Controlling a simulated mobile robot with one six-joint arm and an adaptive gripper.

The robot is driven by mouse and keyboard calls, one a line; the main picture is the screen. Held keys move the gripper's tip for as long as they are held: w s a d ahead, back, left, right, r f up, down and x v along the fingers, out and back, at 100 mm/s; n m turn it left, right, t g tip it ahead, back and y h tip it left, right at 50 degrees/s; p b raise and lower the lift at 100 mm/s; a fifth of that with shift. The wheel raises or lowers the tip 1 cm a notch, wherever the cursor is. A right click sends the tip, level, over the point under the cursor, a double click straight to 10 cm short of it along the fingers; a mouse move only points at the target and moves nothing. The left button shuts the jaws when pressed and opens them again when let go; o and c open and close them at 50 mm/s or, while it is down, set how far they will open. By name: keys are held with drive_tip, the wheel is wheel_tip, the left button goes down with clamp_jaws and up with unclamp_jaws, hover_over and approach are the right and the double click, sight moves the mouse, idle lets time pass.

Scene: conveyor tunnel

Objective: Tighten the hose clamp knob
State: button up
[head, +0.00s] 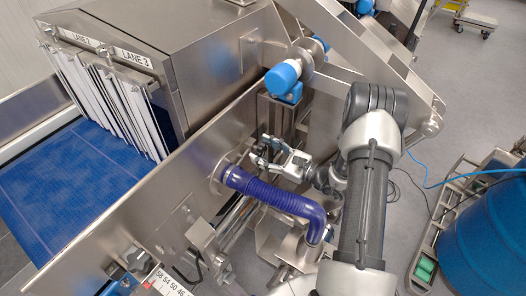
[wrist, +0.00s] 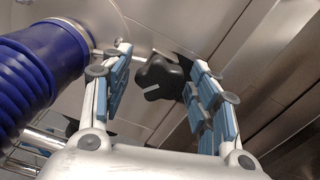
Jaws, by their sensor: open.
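My gripper (wrist: 162,60) is open, with one blue-padded finger to the left of the knob and the other to the right. Gaps show between the knob and both pads, and I cannot tell how deep it sits between them. In the head view my gripper (head: 264,155) is by the conveyor's side plate, and the knob cannot be made out. The ribbed blue-purple hose (head: 280,195) joins the plate just below it; the hose (wrist: 28,80) also fills the wrist view's left.
A blue-capped cylinder (head: 283,78) stands out above my gripper. The steel side plate (head: 150,205) borders the blue belt (head: 60,185) and the tunnel with its strip curtain. A blue drum (head: 490,245) stands at the right. Open floor (head: 465,90) lies at the upper right.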

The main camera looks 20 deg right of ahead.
drive_tip(key=shift+w+a, duration=0.15)
drive_tip(key=shift+w, duration=0.1)
drive_tip(key=shift+c, duration=0.5)
drive_tip(key=c, duration=1)
